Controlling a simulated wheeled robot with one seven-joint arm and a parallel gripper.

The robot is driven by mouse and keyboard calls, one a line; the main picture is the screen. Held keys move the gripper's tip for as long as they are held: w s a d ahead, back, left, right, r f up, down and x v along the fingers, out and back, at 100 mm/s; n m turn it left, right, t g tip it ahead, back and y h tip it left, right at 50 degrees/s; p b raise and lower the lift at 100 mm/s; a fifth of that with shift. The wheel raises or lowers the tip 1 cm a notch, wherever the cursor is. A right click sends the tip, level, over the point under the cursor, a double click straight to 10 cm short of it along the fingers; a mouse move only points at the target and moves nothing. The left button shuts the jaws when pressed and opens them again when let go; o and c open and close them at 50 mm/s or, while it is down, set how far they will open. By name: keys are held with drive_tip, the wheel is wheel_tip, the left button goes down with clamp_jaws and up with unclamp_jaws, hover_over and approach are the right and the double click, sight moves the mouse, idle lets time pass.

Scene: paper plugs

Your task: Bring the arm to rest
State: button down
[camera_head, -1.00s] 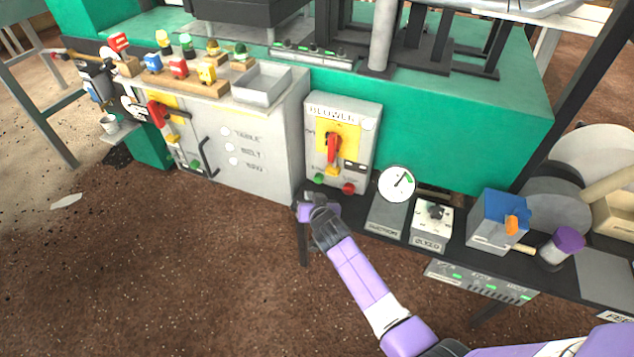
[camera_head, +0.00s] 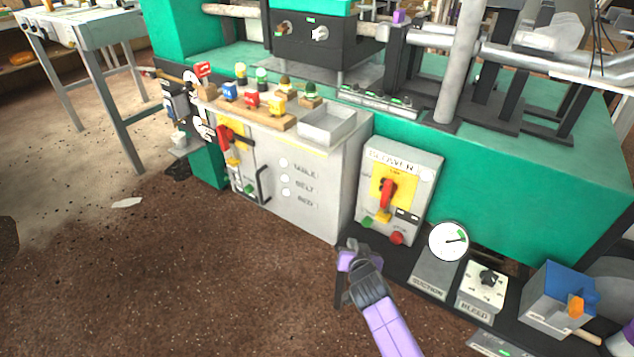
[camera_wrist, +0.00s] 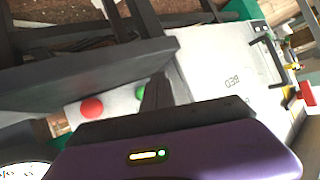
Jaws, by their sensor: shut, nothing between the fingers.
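My gripper (camera_head: 357,254) shows in the head view, low in front of the grey blower box (camera_head: 420,160), at the front edge of the dark shelf. Its dark fingers are together with nothing held, and my purple arm runs down to the bottom edge. In the wrist view the closed fingers (camera_wrist: 155,92) point at the grey box fronts. Red and green buttons show just beyond them. I cannot tell the exact gap to the shelf edge.
The dark shelf carries a suction gauge (camera_head: 448,240), a bleed knob box (camera_head: 484,290) and a blue-topped box (camera_head: 560,295). A grey cabinet (camera_head: 315,205) with coloured plugs on a wooden rack (camera_head: 245,108) stands left. Brown floor (camera_head: 230,300) in front is open.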

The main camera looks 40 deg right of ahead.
drive_tip(key=s+a+r+n+t+y, duration=0.1)
drive_tip(key=a+r+n+t, duration=0.3)
drive_tip(key=r, duration=0.4)
drive_tip(key=s+a+r+n+y, duration=0.2)
drive_tip(key=s+a+r, duration=0.35)
drive_tip(key=s, duration=0.75)
drive_tip(key=s+a+r+n+y, duration=0.15)
drive_tip(key=s+a+r, duration=0.25)
drive_tip(key=s+a, duration=0.55)
drive_tip(key=s+a+r+n+y, duration=0.2)
drive_tip(key=s+a+r, duration=0.25)
drive_tip(key=s, duration=1.15)
wheel_tip(320, 180, up, 22)
drive_tip(key=p, duration=2.2)
drive_tip(key=shift+w, duration=0.4)
drive_tip(key=shift+d+f, duration=0.15)
drive_tip(key=shift+d, duration=0.05)
